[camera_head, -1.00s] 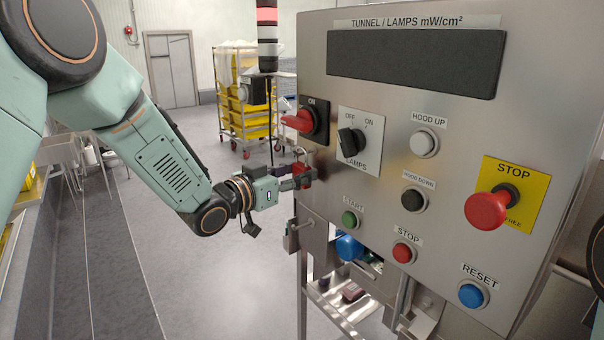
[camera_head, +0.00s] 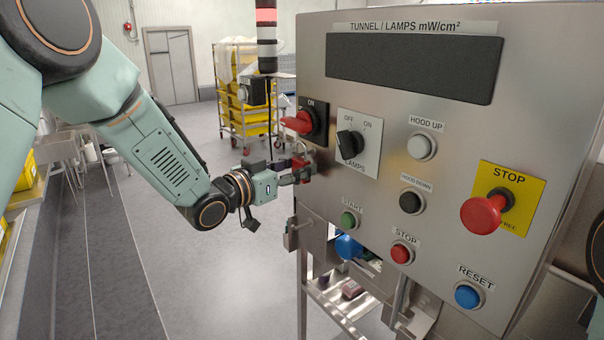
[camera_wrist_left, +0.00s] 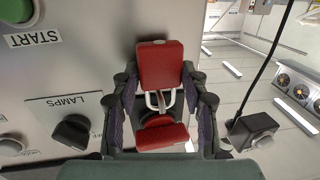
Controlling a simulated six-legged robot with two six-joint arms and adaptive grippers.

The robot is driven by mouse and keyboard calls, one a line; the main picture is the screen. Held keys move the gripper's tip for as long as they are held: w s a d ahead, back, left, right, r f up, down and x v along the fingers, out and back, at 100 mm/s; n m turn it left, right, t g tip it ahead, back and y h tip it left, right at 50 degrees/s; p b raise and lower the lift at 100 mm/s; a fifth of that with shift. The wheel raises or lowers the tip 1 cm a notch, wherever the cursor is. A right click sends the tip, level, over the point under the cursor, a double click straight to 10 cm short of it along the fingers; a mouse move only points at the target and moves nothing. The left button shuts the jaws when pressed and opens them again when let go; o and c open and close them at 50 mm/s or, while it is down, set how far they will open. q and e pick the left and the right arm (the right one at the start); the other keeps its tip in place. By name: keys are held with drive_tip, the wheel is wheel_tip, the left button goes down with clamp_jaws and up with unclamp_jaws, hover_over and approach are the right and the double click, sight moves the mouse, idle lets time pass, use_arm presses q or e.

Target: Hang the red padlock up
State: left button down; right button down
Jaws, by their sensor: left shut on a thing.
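The red padlock (camera_head: 301,167) is held by my left gripper (camera_head: 294,177), just below the red rotary switch (camera_head: 299,122) on the control panel's left edge. In the left wrist view, the padlock's red body (camera_wrist_left: 160,65) sits between the two fingers of my left gripper (camera_wrist_left: 162,100), which is shut on it. Its silver shackle points toward the red switch handle (camera_wrist_left: 160,136), low in that view. I cannot tell whether the shackle passes through anything on the switch. My right gripper is out of view.
The steel control panel (camera_head: 390,120) carries a black LAMPS knob (camera_head: 351,142), several push buttons and a red emergency STOP (camera_head: 484,215). A trolley with yellow crates (camera_head: 245,95) stands behind. The grey floor (camera_head: 200,270) left of the panel is clear.

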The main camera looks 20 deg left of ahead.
sight(295, 165)
use_arm(q)
drive_tip(key=shift+v, duration=0.75)
drive_tip(key=shift+s+a+r+p, duration=0.1)
drive_tip(key=shift+s+a+p, duration=0.4)
drive_tip(key=shift+a, duration=0.1)
drive_tip(key=shift+p+v, duration=0.45)
drive_tip(key=shift+v, duration=0.5)
drive_tip(key=shift+s+a+p, duration=0.4)
drive_tip(key=shift+s+a, duration=0.15)
drive_tip(key=shift+a, duration=0.1)
drive_tip(key=shift+d, duration=0.1)
